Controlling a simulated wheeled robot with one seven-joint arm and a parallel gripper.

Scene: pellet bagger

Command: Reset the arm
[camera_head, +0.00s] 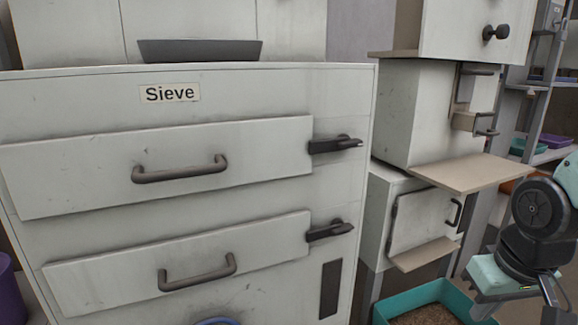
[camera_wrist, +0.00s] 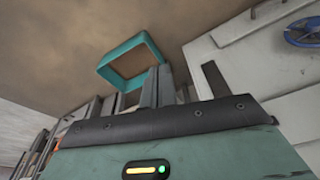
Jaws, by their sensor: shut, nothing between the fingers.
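My arm (camera_head: 540,215) shows at the right edge of the head view, folded beside the small white machine. In the wrist view my gripper (camera_wrist: 157,78) has its two dark fingers close together, shut, with nothing seen between them. The fingertips point toward the teal bin (camera_wrist: 122,50), which appears just beyond them. How far apart they are is hard to tell. In the head view the gripper's fingertips cannot be made out.
The white Sieve cabinet (camera_head: 345,95) fills the left, with two latched, handled doors that look shut. A beige shelf (camera_head: 470,174) juts from the small machine near my arm. The teal bin (camera_head: 396,298) below holds brownish material. A blue handwheel (camera_wrist: 305,32) shows in the wrist view.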

